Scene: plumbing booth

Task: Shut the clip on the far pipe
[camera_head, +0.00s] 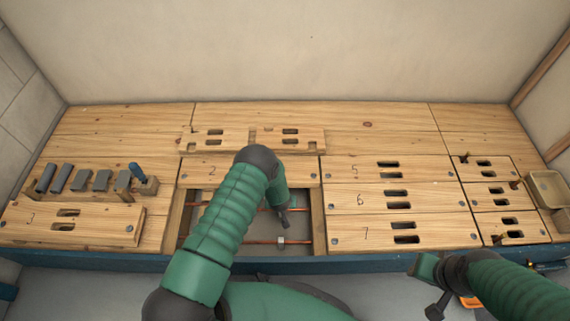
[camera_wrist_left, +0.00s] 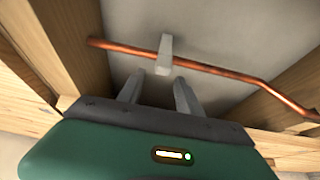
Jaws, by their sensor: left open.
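The far copper pipe (camera_head: 262,209) runs across the opening in the bench, partly hidden by my left arm. My left gripper (camera_head: 283,222) reaches down into the opening at this pipe. In the left wrist view a copper pipe (camera_wrist_left: 222,72) with a bend at its right carries a pale grey clip (camera_wrist_left: 165,55), which stands up across it. My left gripper's two fingers (camera_wrist_left: 159,88) are apart and empty, just short of the clip. I cannot tell whether the clip is closed. My right gripper (camera_head: 432,288) is over the floor in front of the bench.
A nearer copper pipe (camera_head: 262,241) with a grey clip (camera_head: 281,240) crosses the same opening. Wooden joists (camera_head: 318,222) bound it. Numbered boards (camera_head: 345,199) lie at the right. A rack of grey blocks (camera_head: 82,178) stands at the left. A loose board (camera_head: 228,139) lies behind.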

